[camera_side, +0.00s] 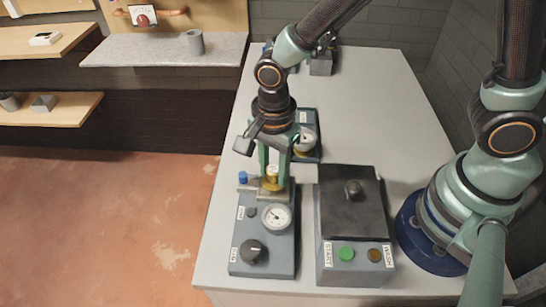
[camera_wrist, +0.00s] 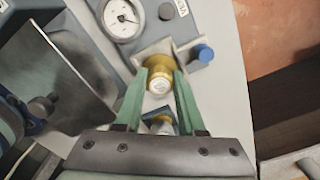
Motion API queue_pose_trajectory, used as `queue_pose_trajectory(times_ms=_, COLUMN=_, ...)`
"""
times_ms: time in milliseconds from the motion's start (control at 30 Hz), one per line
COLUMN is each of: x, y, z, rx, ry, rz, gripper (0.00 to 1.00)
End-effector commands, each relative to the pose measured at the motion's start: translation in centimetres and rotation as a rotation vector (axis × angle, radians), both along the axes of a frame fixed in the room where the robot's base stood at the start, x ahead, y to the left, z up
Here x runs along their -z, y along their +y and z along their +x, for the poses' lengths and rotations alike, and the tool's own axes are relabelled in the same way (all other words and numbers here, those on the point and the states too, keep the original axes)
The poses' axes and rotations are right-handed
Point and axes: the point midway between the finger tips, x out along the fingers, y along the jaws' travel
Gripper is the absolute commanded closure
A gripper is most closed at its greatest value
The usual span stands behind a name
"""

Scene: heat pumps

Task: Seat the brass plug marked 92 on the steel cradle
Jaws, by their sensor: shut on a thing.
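A brass plug (camera_side: 271,178) stands upright between the two green fingers of my gripper (camera_side: 273,181), which is shut on it. In the wrist view the same plug (camera_wrist: 159,79) shows its pale round top with a mark too small to read. The steel cradle (camera_wrist: 143,53) is the pale metal piece around and under the plug, at the end of the grey-blue gauge unit (camera_side: 284,254). The plug's lower end is at the cradle; I cannot tell whether it touches or sits a little above. The fingers hide part of the cradle.
A blue knob (camera_side: 243,177) stands close left of the cradle. A dial gauge (camera_side: 276,217) is in front of it. The table's back right is clear.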

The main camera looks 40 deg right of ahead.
Motion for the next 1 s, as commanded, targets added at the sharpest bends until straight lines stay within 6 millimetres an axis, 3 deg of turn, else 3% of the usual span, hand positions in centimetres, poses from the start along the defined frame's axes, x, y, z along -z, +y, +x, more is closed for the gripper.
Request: queue_pose_trajectory(times_ms=1000, x=0.58, y=0.00, z=0.00, rx=0.000, ry=0.000, rz=0.000, gripper=1.00)
